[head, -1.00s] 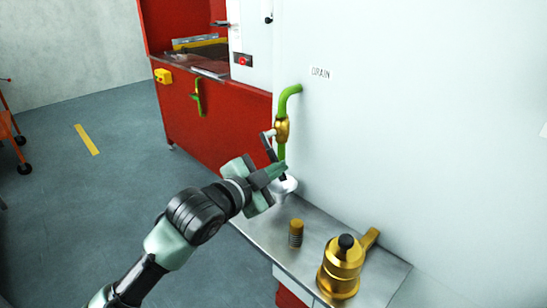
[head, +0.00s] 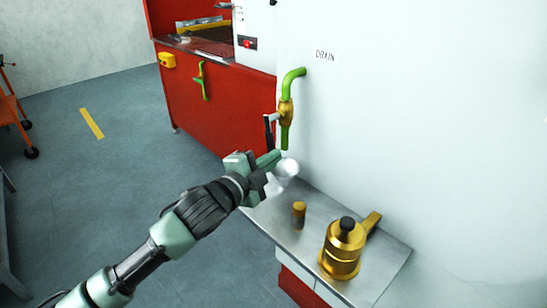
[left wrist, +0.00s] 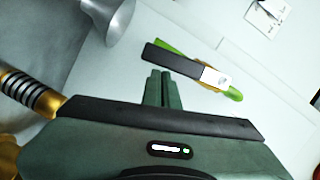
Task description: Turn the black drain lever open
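The black drain lever (head: 268,132) hangs roughly straight down beside the brass valve (head: 286,112) on the green drain pipe (head: 286,138). In the left wrist view the lever (left wrist: 172,61) lies just beyond my fingertips, with a pale metal piece at its right end and the green pipe behind it. My left gripper (head: 275,160) is just below the lever in the head view. Its green fingers (left wrist: 162,75) are together with nothing between them, and I see no clear contact with the lever. My right gripper is in neither view.
A pale metal funnel (head: 287,169) stands under the pipe, close by my left gripper. A metal shelf (head: 375,268) carries a small brass ribbed piece (head: 298,215) and a large brass vessel (head: 343,250). The white wall (head: 430,130) bears a DRAIN label (head: 325,56).

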